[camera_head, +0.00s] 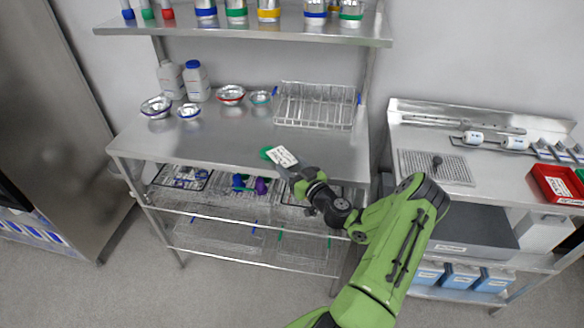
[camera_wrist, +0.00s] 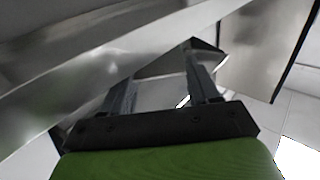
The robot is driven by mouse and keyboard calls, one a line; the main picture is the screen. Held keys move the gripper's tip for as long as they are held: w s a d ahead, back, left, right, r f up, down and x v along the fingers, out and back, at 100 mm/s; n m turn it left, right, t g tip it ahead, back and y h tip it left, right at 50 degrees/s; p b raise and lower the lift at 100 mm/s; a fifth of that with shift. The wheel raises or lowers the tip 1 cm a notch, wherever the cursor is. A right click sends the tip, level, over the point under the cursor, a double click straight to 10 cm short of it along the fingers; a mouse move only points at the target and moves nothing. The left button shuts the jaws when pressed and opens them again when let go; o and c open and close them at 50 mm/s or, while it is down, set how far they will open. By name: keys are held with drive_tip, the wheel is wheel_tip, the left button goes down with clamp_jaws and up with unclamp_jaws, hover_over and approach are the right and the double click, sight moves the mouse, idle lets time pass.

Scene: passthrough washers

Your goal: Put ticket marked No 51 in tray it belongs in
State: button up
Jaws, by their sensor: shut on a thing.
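A white ticket (camera_head: 282,156) with dark print shows at the tip of my gripper (camera_head: 284,168) in the head view, over the front edge of the left steel table (camera_head: 200,142). The print is too small to read. My gripper is shut on it and holds it tilted. In the wrist view my gripper's two fingers (camera_wrist: 160,90) reach forward, with a grey surface between them; the ticket's face cannot be made out there. A red tray (camera_head: 546,182) with a white label stands on the right bench. Wire trays (camera_head: 228,237) lie on the lower shelf.
A round green thing (camera_head: 265,153) lies just behind the ticket. A wire rack (camera_head: 318,105), steel bowls (camera_head: 231,94) and white bottles (camera_head: 196,80) stand at the table's back. Purple and blue items (camera_head: 260,186) lie on the shelf below. The table's middle is clear.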

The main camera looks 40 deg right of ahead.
drive_tip(key=shift+f+b, duration=0.4)
drive_tip(key=shift+b, duration=0.25)
drive_tip(key=o, duration=1)
drive_tip(key=shift+r, duration=0.1)
